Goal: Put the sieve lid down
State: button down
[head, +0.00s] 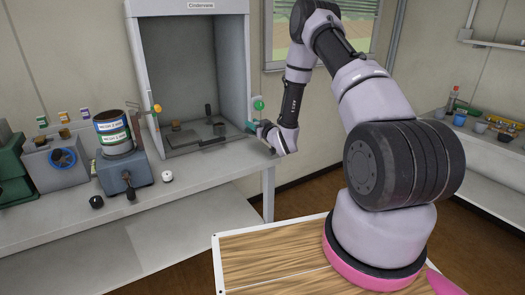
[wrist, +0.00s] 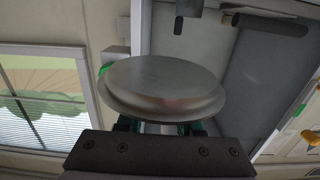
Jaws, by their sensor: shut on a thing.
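The sieve lid (wrist: 165,85) is a round grey metal disc with a stepped rim. It fills the middle of the wrist view. My gripper (wrist: 160,128) is shut on it, with teal fingers beneath its near edge. In the head view my gripper (head: 252,127) is at the right front edge of the fume cabinet, above the bench's right end; I cannot make out the lid clearly there. The sieve stack (head: 113,132), with blue and green mesh labels, stands on the shaker (head: 124,174). Its top is open and dark inside.
The fume cabinet (head: 245,60) stands open-fronted on the white bench (head: 215,178), with small items inside. A dark knob (head: 96,202) and a white jar (head: 167,176) sit near the bench front. The bench top right of the jar is clear. A window (wrist: 45,95) is beyond.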

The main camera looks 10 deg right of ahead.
send_over(255, 149)
notch_tip(255, 149, down, 5)
jog(key=shift+f, duration=2.15)
jog(key=shift+f, duration=0.15)
jog(key=c, duration=0.6)
grip_release()
jog(key=shift+o, duration=0.2)
